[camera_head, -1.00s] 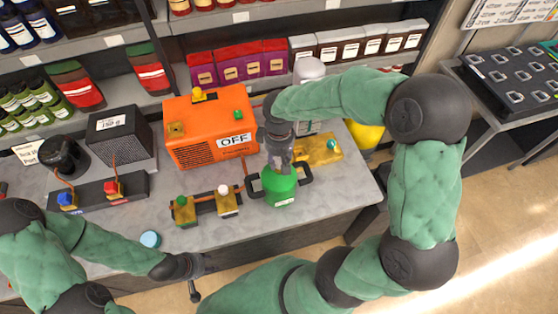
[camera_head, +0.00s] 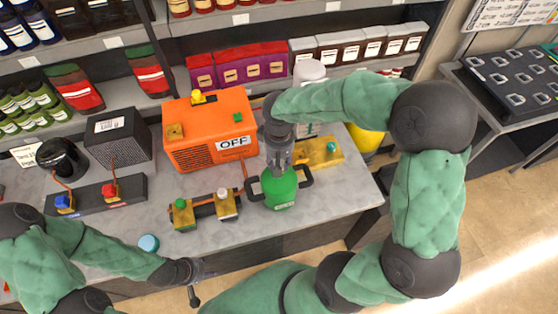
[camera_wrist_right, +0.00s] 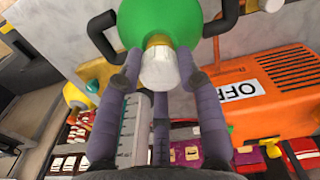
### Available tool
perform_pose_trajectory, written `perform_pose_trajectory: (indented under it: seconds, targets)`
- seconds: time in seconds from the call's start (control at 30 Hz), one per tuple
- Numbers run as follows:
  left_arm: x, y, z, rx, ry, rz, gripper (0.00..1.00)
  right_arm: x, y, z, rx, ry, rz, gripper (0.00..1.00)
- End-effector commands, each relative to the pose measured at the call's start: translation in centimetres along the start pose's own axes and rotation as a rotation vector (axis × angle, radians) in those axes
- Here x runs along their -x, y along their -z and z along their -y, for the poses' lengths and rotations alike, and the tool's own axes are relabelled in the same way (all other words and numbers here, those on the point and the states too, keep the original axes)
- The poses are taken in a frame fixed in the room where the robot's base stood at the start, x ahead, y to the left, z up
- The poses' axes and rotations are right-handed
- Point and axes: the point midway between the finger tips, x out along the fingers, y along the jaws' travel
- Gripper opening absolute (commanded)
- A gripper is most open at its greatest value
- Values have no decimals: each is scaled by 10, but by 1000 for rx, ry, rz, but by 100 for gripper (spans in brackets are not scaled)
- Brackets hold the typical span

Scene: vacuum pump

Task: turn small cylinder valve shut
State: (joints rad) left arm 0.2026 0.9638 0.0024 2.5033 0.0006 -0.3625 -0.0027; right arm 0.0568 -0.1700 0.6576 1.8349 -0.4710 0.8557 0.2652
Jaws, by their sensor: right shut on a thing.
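The small green cylinder (camera_head: 280,190) stands upright on the grey bench, with a dark handle on each side. It also shows at the top of the right wrist view (camera_wrist_right: 160,22). Its white valve knob (camera_wrist_right: 160,69) sits on a brass neck on top. My right gripper (camera_wrist_right: 161,62) comes down from above and is shut on the valve knob, with fingers on both sides of it. In the head view the gripper hides the knob. My left gripper (camera_head: 202,270) is at the bench's front edge, away from the cylinder; its fingers are too small to judge.
The orange pump (camera_head: 210,130) marked OFF stands behind and left of the cylinder. A brass valve block (camera_head: 320,152) lies to the right, and a manifold with green and white knobs (camera_head: 205,210) to the left.

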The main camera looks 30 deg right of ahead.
Motion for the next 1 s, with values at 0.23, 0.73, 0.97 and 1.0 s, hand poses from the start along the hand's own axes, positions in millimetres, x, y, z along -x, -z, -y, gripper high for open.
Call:
perform_pose_trajectory:
  seconds: [0.23, 0.73, 0.97, 1.0]
  targets:
    - [0, 0, 0, 0, 0, 0, 40, -1, -1, 0, 0, 1, 2, 60]
    - [0, 0, 0, 0, 0, 0, 40, 38, 2, 0, 1, 0, -6, 60]
    - [0, 0, 0, 0, 0, 0, 40, 83, 1, 0, 0, 0, -3, 60]
    - [0, 0, 0, 0, 0, 0, 40, 90, 1, 0, 0, 1, -2, 60]
